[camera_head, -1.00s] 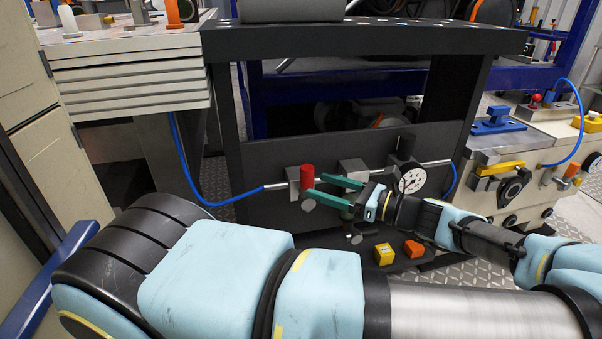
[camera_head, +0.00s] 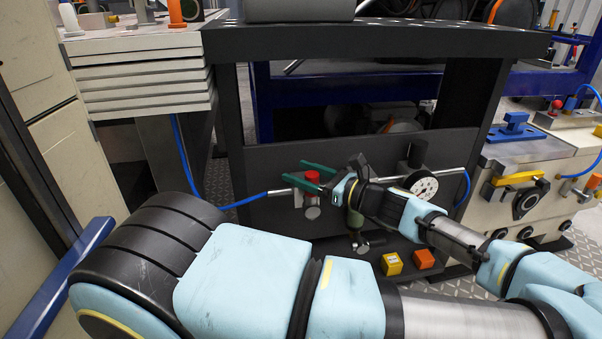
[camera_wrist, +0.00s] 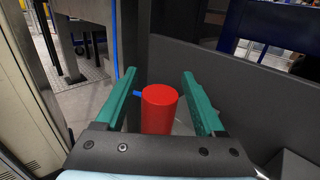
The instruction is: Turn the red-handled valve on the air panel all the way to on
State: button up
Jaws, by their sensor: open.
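The red handle (camera_head: 312,176) is a short red cylinder on a grey valve body on the dark air panel (camera_head: 262,165). A blue hose joins the valve's line from the left. My gripper (camera_head: 293,170) is open, with one green finger behind the handle and one in front. In the wrist view the red handle (camera_wrist: 158,112) stands between the two spread fingers of my gripper (camera_wrist: 162,73), close to the palm. A gap shows on both sides of it there. The fingers partly hide the handle and valve in the head view.
A round gauge (camera_head: 423,186) sits right of my gripper on the panel. A yellow button box (camera_head: 391,264) and an orange one (camera_head: 424,259) are below. The dark bench top (camera_head: 370,40) overhangs the panel. My arm fills the foreground.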

jog(key=shift+w+a, duration=0.1)
jog(key=shift+c, duration=0.3)
grip_shut()
dwell(1.1)
